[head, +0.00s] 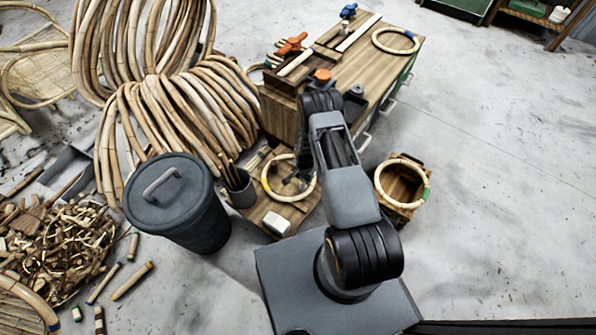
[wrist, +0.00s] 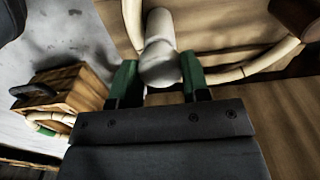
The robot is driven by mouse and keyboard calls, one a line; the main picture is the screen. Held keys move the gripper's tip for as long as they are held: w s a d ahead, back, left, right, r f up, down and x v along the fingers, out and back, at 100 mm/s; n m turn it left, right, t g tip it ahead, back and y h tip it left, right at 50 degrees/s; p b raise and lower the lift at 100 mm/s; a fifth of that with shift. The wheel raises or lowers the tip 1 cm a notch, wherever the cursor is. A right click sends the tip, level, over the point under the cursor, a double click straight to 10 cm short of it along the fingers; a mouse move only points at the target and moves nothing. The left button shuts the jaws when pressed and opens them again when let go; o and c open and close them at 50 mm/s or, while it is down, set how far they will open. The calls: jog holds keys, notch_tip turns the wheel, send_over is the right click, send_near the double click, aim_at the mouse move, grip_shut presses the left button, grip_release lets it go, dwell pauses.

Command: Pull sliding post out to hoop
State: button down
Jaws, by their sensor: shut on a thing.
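A pale grey rounded post (wrist: 160,50) stands between the green fingertips of my gripper (wrist: 158,76) in the wrist view. My gripper is shut on it. A pale rattan hoop (wrist: 245,72) curves past the post on both sides, very close to it. I cannot tell whether the post touches the hoop. In the head view this hoop (head: 267,187), with a yellow band, lies on a low wooden board (head: 298,213). There my gripper is mostly hidden behind my arm, and the post cannot be made out.
A wooden crate (head: 392,208) with another hoop (head: 427,187) stands to the right. A workbench (head: 378,65) with clamps is behind. A lidded grey bin (head: 180,205) and a pot of sticks (head: 241,190) stand left. The floor at far right is clear.

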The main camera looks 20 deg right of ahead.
jog(key=shift+s+d, duration=0.2)
jog(key=shift+s, duration=0.05)
jog(key=c, duration=0.8)
grip_release()
jog(key=shift+d, duration=0.15)
jog(key=shift+o, duration=1)
jog(key=shift+a, duration=0.2)
notch_tip(320, 180, up, 14)
jog(key=p, duration=0.4)
jog(key=shift+f+p, duration=0.15)
jog(key=shift+p, duration=0.15)
